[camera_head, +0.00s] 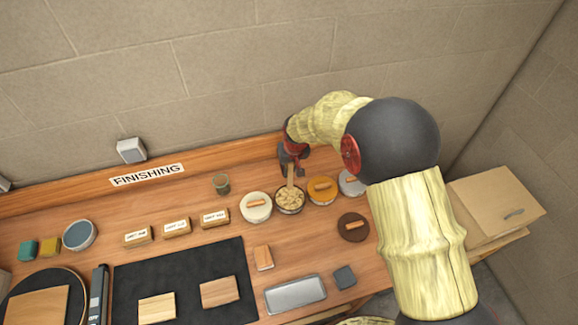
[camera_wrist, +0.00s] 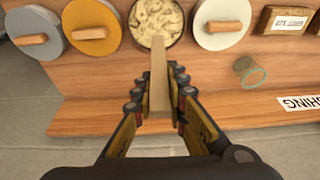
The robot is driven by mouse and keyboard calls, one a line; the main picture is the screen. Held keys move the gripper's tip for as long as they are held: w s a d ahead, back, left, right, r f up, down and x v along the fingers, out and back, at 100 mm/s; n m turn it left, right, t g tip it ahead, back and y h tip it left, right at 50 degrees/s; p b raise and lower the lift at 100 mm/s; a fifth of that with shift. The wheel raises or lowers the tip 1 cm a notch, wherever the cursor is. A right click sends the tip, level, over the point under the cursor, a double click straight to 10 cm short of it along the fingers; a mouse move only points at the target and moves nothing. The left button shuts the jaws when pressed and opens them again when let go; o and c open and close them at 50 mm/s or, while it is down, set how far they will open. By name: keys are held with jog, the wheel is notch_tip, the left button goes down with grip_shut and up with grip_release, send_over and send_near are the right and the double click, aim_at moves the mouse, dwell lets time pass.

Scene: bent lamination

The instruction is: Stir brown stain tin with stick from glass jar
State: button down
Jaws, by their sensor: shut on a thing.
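My gripper (camera_head: 291,153) is shut on a pale wooden stick (camera_head: 290,177), which also shows between the fingers in the wrist view (camera_wrist: 158,80). The stick points down at an open tin (camera_head: 289,200) with swirled cream and brown contents, also in the wrist view (camera_wrist: 157,22). The stick's lower end overlaps the tin's contents near the wall-side rim; how deep it reaches I cannot tell. The glass jar (camera_head: 222,184) stands to the left of the tins and looks empty; it also shows in the wrist view (camera_wrist: 249,70).
Closed tins with white (camera_head: 256,207), orange (camera_head: 323,190), grey-white (camera_head: 352,184) and dark brown (camera_head: 352,228) lids stand close around the open tin. Labelled wooden blocks (camera_head: 176,227) are to the left. A metal tray (camera_head: 296,294) and black mat (camera_head: 190,268) lie in front.

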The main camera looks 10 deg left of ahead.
notch_tip(320, 180, down, 9)
jog(key=b, duration=0.4)
jog(key=shift+b, duration=0.4)
jog(key=shift+a+r, duration=0.1)
dwell(0.5)
